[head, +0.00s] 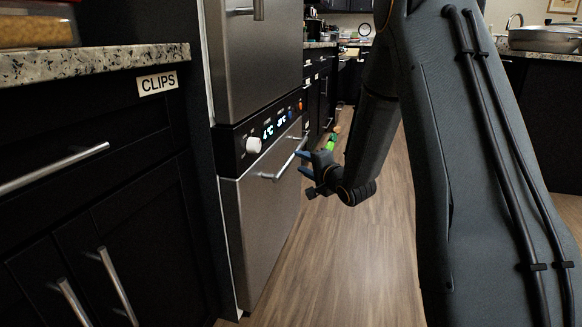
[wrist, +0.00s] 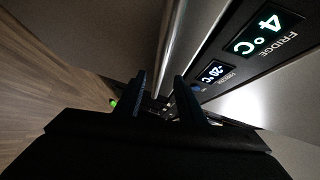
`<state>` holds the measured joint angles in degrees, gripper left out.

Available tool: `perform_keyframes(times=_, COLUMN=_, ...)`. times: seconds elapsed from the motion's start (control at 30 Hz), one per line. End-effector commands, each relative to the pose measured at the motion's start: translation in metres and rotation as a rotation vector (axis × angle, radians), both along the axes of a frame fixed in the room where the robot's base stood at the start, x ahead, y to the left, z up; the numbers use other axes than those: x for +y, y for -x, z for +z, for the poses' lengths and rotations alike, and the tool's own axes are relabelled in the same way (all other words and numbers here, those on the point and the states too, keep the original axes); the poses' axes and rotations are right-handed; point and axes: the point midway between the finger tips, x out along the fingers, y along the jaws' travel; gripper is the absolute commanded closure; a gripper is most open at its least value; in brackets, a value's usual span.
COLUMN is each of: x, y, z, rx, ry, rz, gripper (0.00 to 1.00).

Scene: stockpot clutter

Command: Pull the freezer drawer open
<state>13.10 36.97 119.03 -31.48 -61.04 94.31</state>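The freezer drawer (head: 262,215) is the steel lower front of the fridge, left of centre in the head view. It looks closed. Its bar handle (head: 284,162) runs along the top of the front. My gripper (head: 301,161) is at the handle's right side, with its blue fingers pointing at it. In the wrist view my gripper (wrist: 160,78) is open, its two fingers apart. The handle (wrist: 177,45) runs down the picture, lined up with the gap between the fingertips. I see no finger touching it. Whether the bar lies between the fingers is unclear.
A control panel (head: 268,132) with a knob and lit displays sits above the drawer, below the upper fridge door (head: 255,60). Black cabinets (head: 95,200) stand at the left. The wooden floor (head: 345,255) before the drawer is clear. Small green objects (head: 331,141) lie farther back.

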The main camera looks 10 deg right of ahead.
Motion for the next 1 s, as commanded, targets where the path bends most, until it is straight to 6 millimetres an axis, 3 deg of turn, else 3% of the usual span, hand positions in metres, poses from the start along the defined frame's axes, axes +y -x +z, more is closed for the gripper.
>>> perform_keyframes(times=0.6, x=0.019, y=-0.07, z=-0.012, rx=-0.002, ry=-0.002, rz=0.002, gripper=0.65)
perform_keyframes(times=0.93, x=0.019, y=-0.074, z=-0.011, rx=-0.001, ry=-0.001, rz=0.001, gripper=0.65)
perform_keyframes(times=1.0, x=0.019, y=-0.074, z=-0.011, rx=-0.001, ry=-0.001, rz=0.001, gripper=0.73)
